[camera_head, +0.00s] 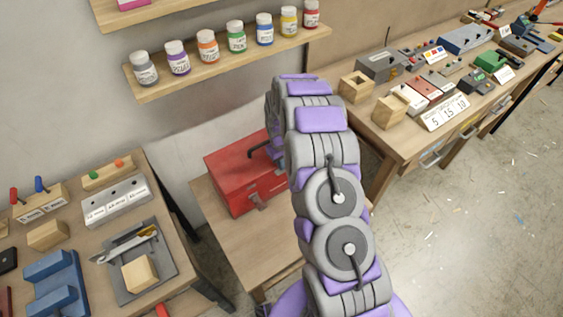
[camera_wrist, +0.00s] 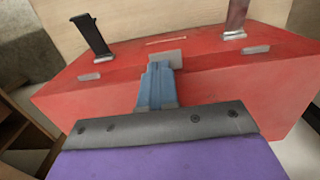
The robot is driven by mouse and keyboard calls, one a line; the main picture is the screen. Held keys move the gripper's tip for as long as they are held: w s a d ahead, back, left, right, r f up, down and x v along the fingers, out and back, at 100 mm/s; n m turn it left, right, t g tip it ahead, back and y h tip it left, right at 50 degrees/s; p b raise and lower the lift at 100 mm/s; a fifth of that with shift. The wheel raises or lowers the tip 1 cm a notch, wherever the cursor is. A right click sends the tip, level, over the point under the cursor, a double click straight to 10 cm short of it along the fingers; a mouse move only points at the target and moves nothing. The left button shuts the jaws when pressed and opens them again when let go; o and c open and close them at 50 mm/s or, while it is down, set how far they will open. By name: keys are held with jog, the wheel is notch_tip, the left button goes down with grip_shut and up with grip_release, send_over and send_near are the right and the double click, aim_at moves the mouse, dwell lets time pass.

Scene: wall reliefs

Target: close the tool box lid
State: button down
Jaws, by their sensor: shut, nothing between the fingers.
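The red tool box (camera_head: 236,178) sits on a small wooden table in the head view. Its lid (camera_head: 232,151) looks down on the box, with a dark handle on top; my arm hides its right part. In the wrist view, the red lid (camera_wrist: 120,62) fills the middle, with two upright handle posts and small grey latch plates along its front edge. My gripper (camera_wrist: 165,64) is shut and empty, its blue-grey fingers over the front edge of the box. I cannot tell whether the fingertips touch it. The gripper is hidden behind my arm in the head view.
The small wooden table (camera_head: 240,245) has bare top in front of the box. A left bench (camera_head: 75,240) holds blocks and tools. A wall shelf (camera_head: 190,75) with several paint jars hangs above. A right bench (camera_head: 400,145) carries several gadgets. The floor at right is open.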

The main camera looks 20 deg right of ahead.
jog(key=shift+s+f, duration=0.15)
jog(key=shift+f, duration=0.1)
jog(key=shift+s+f, duration=1.2)
jog(key=shift+f, duration=0.2)
jog(key=shift+s, duration=0.1)
jog(key=r, duration=0.1)
jog(key=w+r+p, duration=0.1)
jog(key=r, duration=0.1)
jog(key=w+r+p, duration=0.1)
jog(key=r, duration=0.1)
jog(key=shift+r, duration=0.15)
notch_tip(320, 180, up, 12)
jog(key=p, duration=0.2)
jog(key=shift+w+f, duration=0.2)
jog(key=shift+w, duration=0.05)
